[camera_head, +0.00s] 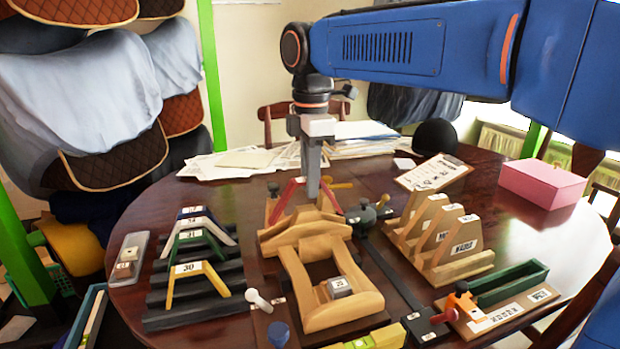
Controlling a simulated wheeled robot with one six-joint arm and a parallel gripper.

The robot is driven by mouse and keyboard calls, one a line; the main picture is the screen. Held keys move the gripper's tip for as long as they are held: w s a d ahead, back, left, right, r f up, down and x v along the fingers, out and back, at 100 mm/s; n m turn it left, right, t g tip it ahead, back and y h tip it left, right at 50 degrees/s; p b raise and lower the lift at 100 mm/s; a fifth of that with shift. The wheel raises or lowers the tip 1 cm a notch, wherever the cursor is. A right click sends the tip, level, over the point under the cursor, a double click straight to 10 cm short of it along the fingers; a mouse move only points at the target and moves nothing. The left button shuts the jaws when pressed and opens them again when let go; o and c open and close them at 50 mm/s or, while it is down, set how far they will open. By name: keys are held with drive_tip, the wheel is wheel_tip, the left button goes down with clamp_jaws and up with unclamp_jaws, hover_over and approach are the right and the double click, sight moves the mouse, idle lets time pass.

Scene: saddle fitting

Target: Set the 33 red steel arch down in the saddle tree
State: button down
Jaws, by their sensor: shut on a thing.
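The wooden saddle tree (304,268) stands near the middle of the round table, with its raised arched end away from me. My gripper (312,188) points straight down above the far end of the tree. It is shut on the red steel arch (288,196), whose legs spread downward to left and right. The arch is at the tree's far end, behind the raised wooden part. My gripper hides part of the arch, and I cannot tell whether its legs touch the tree. The number on the red arch is not readable.
A dark rack (190,318) at left holds yellow (195,276), green and other arches. Clamps and a dark rail (392,272) lie right of the tree, beside wooden wedges (440,238). A white peg (258,299) and blue knob (279,333) stand in front. Papers and a pink box (542,184) lie behind.

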sight(310, 208)
drive_tip(key=shift+f, duration=1.85)
idle(0.5)
